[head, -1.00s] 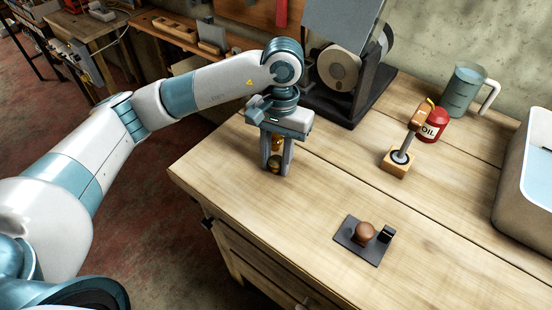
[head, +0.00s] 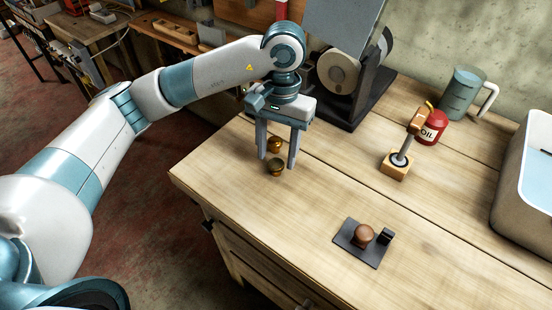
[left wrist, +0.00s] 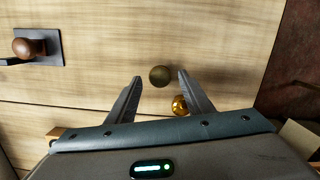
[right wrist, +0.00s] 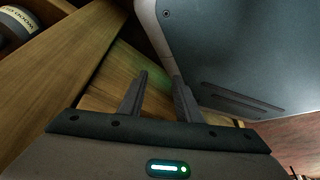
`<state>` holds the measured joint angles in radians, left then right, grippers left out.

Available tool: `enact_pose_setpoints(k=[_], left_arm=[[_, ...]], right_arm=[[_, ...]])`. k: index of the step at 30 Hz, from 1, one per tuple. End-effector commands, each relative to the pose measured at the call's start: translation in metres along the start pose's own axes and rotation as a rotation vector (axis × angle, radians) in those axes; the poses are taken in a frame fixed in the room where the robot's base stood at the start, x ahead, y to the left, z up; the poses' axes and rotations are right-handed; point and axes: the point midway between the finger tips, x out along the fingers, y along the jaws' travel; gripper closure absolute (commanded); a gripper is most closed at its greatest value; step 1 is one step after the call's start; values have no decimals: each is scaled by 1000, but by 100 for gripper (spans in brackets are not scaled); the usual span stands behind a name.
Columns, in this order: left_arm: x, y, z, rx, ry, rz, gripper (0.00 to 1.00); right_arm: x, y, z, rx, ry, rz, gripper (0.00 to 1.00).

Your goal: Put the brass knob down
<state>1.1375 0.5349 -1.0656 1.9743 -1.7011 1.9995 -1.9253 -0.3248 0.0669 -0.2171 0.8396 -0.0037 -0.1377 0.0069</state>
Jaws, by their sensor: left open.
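A dull brass knob (head: 276,168) stands on the workbench near its left edge; the left wrist view shows it (left wrist: 160,75) between the fingertips with gaps at the sides. A shinier golden knob (head: 275,144) stands just behind it; it also shows beside one finger in the left wrist view (left wrist: 180,105). My left gripper (head: 277,160) is open, pointing down, its fingers apart around the dull knob and not gripping it. My right gripper (right wrist: 161,82) shows only in its wrist view, open and empty, with its fingers apart.
A dark plate (head: 352,251) with a round wooden knob lies at the front. A wooden-handled tool on a block (head: 396,166), a red oil can (head: 434,127), a jug (head: 459,94) and a grinder (head: 340,70) stand behind. A white basin (head: 508,195) is at right. The bench between is clear.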

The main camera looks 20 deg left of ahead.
Motion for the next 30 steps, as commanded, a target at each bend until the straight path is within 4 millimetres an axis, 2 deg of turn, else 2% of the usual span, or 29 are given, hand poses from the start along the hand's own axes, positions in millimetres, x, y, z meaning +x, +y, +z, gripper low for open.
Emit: enact_pose_setpoints(k=[1, 5, 9, 12, 20, 30], left_arm=[[-12, 0, -1, 0, 5, 0, 53], [-40, 0, -1, -1, 4, 0, 53], [-63, 0, -1, -1, 3, 0, 53], [-75, 0, 0, -1, 2, 0, 53], [-87, 0, 0, 0, 0, 1, 53], [-87, 0, 0, -1, 0, 1, 53]], right_arm=[[-1, 1, 0, 0, -1, 1, 69], [-6, 2, 2, 0, -17, 3, 69], [-10, 13, 32, 0, -92, 14, 69], [-14, 16, 44, -1, -119, 17, 69], [-17, 15, 63, 0, -162, 17, 69], [-17, 14, 62, 1, -159, 16, 69]])
